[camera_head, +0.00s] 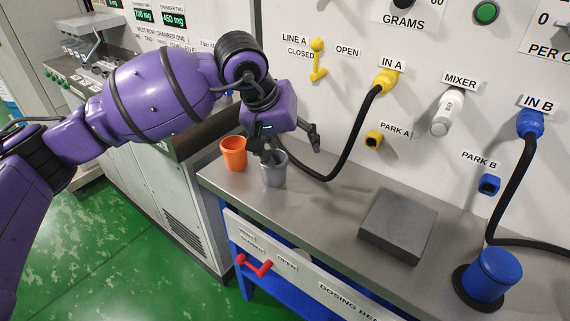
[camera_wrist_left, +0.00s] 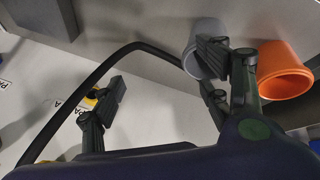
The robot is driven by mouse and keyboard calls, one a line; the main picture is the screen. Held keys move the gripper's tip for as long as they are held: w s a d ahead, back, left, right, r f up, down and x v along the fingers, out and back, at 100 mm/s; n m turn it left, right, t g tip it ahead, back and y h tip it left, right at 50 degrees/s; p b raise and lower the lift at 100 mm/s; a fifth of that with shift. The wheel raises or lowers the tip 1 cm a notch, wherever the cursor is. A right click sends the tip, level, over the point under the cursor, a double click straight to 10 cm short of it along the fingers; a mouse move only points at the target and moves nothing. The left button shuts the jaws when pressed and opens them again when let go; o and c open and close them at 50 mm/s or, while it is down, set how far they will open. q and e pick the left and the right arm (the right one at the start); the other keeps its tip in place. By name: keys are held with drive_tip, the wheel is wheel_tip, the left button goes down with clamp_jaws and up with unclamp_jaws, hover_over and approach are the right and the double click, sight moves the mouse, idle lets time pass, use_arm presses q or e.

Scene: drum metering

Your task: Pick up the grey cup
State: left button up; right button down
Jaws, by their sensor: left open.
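The grey cup (camera_head: 273,174) stands upright near the left end of the steel bench, just right of the orange cup (camera_head: 233,154). My left gripper (camera_head: 293,147) is open and empty above the bench, with its fingers spread apart. One finger overlaps the grey cup's rim in the head view, and the other is out to the right, near the wall. In the left wrist view my left gripper (camera_wrist_left: 164,76) has one finger covering part of the grey cup (camera_wrist_left: 207,27). I cannot tell whether that finger touches the cup. My right gripper is not in view.
A black hose (camera_head: 352,139) hangs from the yellow IN A port and curves down behind the gripper. A dark grey block (camera_head: 398,225) and a blue capped cylinder (camera_head: 490,275) are farther right. The bench (camera_head: 325,200) is clear between the grey cup and block.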

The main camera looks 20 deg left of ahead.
sight(271, 175)
use_arm(q)
drive_tip(key=a+y, duration=0.1)
drive_tip(key=a+m+y, duration=0.1)
drive_tip(key=a, duration=0.1)
drive_tip(key=a+f+m, duration=0.1)
drive_tip(key=a, duration=0.1)
drive_tip(key=shift+s+y, duration=0.1)
drive_tip(key=shift+y, duration=0.3)
drive_tip(key=shift+d+f, duration=0.1)
drive_tip(key=shift+f, duration=0.2)
drive_tip(key=x, duration=0.7)
drive_tip(key=c, duration=1.3)
